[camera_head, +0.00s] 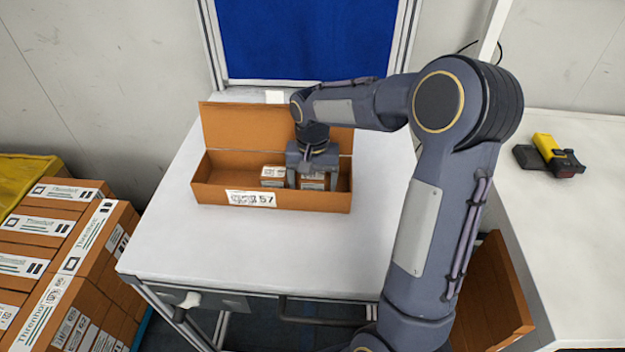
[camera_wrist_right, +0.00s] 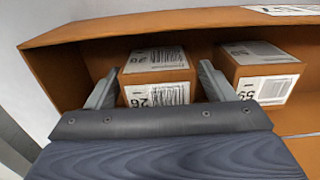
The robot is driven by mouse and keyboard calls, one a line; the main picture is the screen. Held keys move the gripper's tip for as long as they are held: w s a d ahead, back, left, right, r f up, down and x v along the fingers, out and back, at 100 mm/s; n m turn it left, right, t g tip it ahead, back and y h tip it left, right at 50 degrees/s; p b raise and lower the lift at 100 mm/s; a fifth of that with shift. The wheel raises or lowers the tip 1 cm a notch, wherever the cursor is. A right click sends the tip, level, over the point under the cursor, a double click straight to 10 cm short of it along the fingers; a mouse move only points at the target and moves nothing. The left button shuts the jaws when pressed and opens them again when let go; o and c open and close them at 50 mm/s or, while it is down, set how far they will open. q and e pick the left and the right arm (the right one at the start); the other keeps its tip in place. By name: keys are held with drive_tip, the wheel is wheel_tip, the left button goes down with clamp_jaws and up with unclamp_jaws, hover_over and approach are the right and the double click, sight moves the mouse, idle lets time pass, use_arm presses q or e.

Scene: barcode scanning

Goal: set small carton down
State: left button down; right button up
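A small brown carton with white labels (camera_head: 312,181) is in the long open brown box (camera_head: 215,190), right of the box's middle. The right gripper (camera_head: 312,182) points down into the box, one finger on each side of this carton. In the right wrist view the carton (camera_wrist_right: 157,75) lies between the fingers (camera_wrist_right: 158,85), with what looks like narrow gaps, so the gripper appears open. A second small carton (camera_head: 273,176) is beside it in the box; it also shows in the right wrist view (camera_wrist_right: 262,75). The left gripper is out of view.
The box stands on a white table (camera_head: 220,245) with free surface around it. A yellow and black scanner (camera_head: 557,155) lies on the right-hand white table (camera_head: 590,230). Stacked brown cartons (camera_head: 55,255) are at left. Another open brown box (camera_head: 495,290) is at lower right.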

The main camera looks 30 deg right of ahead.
sight(313, 176)
wheel_tip(313, 176, up, 7)
drive_tip(key=shift+r, duration=0.2)
drive_tip(key=shift+s+r, duration=0.2)
drive_tip(key=shift+r, duration=0.1)
drive_tip(key=s+a+n+t+y, duration=0.2)
drive_tip(key=s+a, duration=0.3)
drive_tip(key=s, duration=0.6)
drive_tip(key=s+a+f+n+t+y, duration=0.1)
drive_tip(key=s+a+n+t, duration=0.2)
drive_tip(key=s, duration=0.7)
drive_tip(key=shift+s+a+n+t+y, duration=0.3)
drive_tip(key=shift+s+a+n+y, duration=0.1)
drive_tip(key=shift+a, duration=0.75)
